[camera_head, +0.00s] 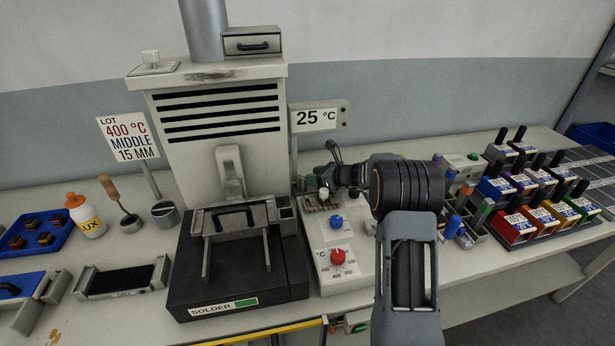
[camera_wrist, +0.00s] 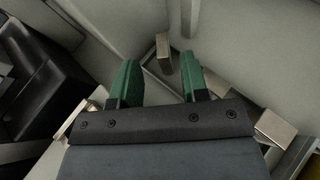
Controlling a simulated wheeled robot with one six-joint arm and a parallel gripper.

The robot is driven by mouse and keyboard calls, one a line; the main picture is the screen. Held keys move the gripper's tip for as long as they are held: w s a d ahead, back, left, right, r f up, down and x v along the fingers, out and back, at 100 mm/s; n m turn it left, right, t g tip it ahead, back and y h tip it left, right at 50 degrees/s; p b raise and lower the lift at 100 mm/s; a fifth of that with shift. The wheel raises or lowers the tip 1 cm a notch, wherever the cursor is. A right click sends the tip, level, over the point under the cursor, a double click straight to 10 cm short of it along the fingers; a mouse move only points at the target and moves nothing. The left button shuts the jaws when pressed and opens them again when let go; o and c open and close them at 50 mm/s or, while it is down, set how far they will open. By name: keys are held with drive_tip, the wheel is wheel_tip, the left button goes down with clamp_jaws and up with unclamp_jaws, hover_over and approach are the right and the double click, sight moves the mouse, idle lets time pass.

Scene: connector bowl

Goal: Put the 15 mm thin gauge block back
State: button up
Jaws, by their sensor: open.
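My gripper (camera_wrist: 158,72) shows in the wrist view with its two green fingers spread apart and nothing clasped between them. A small upright metal block (camera_wrist: 163,52) stands beyond the gap between the fingertips. I cannot read any size on it, so I cannot tell whether it is the 15 mm thin gauge block. Another metal piece (camera_wrist: 276,128) shows at the right, partly hidden by the gripper body. In the head view my gripper (camera_head: 322,186) is low over the back of the light control panel, left of my arm, and its fingertips are hard to make out.
The solder station (camera_head: 240,280) stands left of my gripper. A blue knob (camera_head: 336,222) and a red knob (camera_head: 338,257) are on the panel in front. A 25 °C sign (camera_head: 318,117) stands behind. Coloured bins (camera_head: 515,228) fill the right side.

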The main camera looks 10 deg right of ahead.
drive_tip(key=v, duration=0.8)
drive_tip(key=shift+s+d+r, duration=0.1)
drive_tip(key=shift+r, duration=0.05)
